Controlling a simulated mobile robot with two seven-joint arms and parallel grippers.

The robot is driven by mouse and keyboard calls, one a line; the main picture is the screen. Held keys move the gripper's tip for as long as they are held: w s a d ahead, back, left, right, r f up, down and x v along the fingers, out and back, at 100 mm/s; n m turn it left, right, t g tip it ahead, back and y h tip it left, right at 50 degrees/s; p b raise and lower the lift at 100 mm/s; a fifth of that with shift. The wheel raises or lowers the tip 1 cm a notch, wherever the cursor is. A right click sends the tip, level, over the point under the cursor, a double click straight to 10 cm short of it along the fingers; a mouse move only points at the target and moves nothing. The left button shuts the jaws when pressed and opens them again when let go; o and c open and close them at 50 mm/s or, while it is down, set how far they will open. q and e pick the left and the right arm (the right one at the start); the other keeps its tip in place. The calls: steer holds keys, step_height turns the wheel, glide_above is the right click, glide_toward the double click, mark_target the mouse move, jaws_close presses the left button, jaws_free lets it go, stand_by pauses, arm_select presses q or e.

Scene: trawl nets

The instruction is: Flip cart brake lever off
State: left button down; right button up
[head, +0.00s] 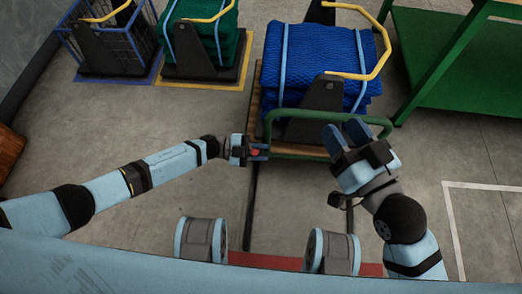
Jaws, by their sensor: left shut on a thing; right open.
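A cart with a green push handle (330,114) and a wooden deck (254,122) stands ahead of me, loaded with folded blue nets (315,58) held by light blue straps. A small red piece (255,152), which looks like the brake lever's end, shows at the cart's near left corner. My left gripper (258,150) is shut on this red piece; its fingers hide most of the lever, so I cannot tell its angle. My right gripper (343,137) is open and empty, at the right part of the green handle; I cannot tell whether it touches it.
A green-net cart (207,40) and a blue wire cage cart (105,42) stand at the back left. A green table (450,60) stands at the right.

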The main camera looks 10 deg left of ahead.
arm_select(q)
steer(key=c, duration=0.9)
jaws_free()
steer(key=a+p, duration=0.2)
steer(key=a, duration=1.2)
arm_select(e)
step_height(320, 180, up, 3)
steer(key=shift+s+d+t, duration=0.1)
steer(key=shift+t, duration=0.6)
steer(key=shift+r, duration=0.2)
